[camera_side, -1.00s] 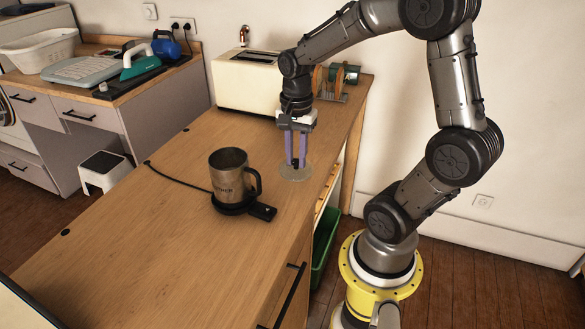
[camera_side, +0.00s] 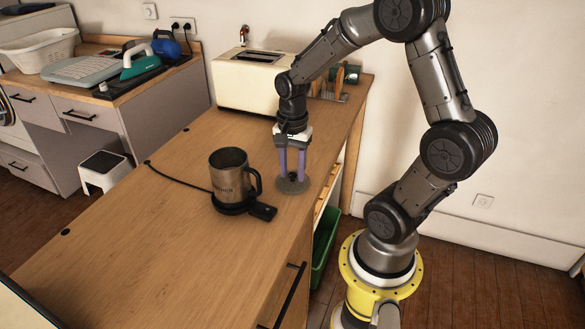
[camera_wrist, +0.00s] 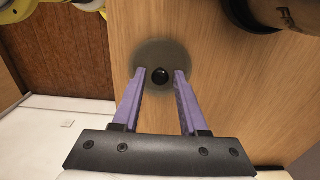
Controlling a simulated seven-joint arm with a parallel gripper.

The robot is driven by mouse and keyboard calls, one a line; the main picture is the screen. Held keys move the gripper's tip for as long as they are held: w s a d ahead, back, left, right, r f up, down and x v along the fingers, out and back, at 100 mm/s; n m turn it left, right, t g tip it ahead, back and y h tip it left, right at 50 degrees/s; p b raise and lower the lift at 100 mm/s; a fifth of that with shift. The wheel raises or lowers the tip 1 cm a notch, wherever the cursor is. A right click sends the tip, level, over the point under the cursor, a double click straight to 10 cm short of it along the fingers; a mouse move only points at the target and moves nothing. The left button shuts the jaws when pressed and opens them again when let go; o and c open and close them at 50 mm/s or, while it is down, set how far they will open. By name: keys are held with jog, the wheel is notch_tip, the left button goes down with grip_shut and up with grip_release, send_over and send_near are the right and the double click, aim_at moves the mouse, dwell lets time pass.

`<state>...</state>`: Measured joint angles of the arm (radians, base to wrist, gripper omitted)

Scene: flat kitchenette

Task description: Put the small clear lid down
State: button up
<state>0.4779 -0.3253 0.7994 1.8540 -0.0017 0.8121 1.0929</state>
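The small clear lid (camera_side: 293,187) is a smoky see-through disc with a round black knob. It lies flat on the wooden counter, to the right of the mug, and also shows in the wrist view (camera_wrist: 160,55). My gripper (camera_side: 292,176) is directly above it, pointing down, with its purple fingers low on either side of the knob. In the wrist view, my gripper (camera_wrist: 160,77) is open, with a visible gap between the knob and each finger.
A metal mug (camera_side: 229,174) stands on a black warmer (camera_side: 236,207) with a cable, left of the lid. A cream toaster (camera_side: 247,80) stands behind. The counter's right edge is close to the lid. The front counter (camera_side: 150,255) is clear.

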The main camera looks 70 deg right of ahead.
aim_at(292, 174)
jog(key=shift+o, duration=0.6)
notch_tip(292, 174, up, 12)
jog(key=s+a+r+n+t, duration=0.2)
jog(key=s+a+n+t, duration=0.3)
jog(key=a+n, duration=0.8)
jog(key=s+n, duration=0.3)
jog(key=n, duration=0.2)
jog(key=shift+s+r+t, duration=0.2)
jog(key=shift+s+t, duration=0.1)
